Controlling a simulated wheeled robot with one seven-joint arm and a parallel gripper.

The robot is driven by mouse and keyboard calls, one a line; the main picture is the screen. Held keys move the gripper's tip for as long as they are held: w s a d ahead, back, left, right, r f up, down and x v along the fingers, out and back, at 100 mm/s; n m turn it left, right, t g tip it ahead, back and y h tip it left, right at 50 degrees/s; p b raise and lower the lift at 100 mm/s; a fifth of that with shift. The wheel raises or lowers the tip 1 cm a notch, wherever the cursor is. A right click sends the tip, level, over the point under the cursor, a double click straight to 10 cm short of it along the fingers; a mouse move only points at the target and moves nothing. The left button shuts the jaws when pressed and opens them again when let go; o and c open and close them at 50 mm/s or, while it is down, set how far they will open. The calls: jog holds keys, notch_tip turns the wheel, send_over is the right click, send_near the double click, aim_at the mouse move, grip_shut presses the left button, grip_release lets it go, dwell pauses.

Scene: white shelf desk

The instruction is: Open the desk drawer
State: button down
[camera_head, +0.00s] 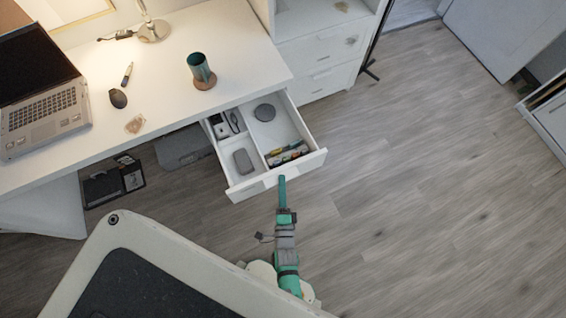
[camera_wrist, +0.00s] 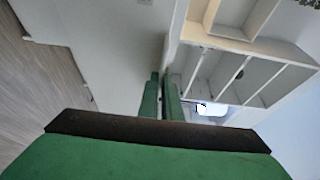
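The desk drawer (camera_head: 314,157) is pulled out from under the white desk and its inside shows. In it lie a round dark disc, a grey oblong case, small coloured items and other small things in compartments. My gripper (camera_head: 282,180) is at the middle of the drawer's front panel, with its tip against it. In the wrist view, the green fingers (camera_wrist: 162,92) are close together with a thin pale edge between their tips. They look shut on the drawer's handle, though the handle itself is mostly hidden by them.
The desk top (camera_head: 235,40) holds a laptop (camera_head: 42,90), a dark mouse (camera_head: 118,98), a green cup (camera_head: 199,68) and a lamp base (camera_head: 153,30). A white drawer cabinet (camera_head: 318,52) stands right of the open drawer. The wooden floor (camera_head: 430,190) to the right is clear.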

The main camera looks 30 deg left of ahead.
jog(key=c, duration=2.3)
grip_release()
jog(key=shift+o, duration=0.2)
jog(key=v, duration=1.1)
jog(key=shift+w, duration=0.1)
jog(key=s+d+r+n+h, duration=0.2)
jog(key=d+r+n, duration=0.1)
jog(key=r, duration=0.4)
jog(key=s+d+r+n+h, duration=0.2)
jog(key=d+r+n+h, duration=0.1)
jog(key=r+n, duration=0.2)
jog(key=s+d+r+n+h, duration=0.2)
jog(key=r+n+h, duration=0.1)
jog(key=r, duration=0.6)
jog(key=shift+s+d+n, duration=0.25)
jog(key=shift+d+n, duration=0.15)
jog(key=shift+n, duration=0.3)
jog(key=shift+d+h, duration=0.1)
jog(key=shift+h, duration=0.2)
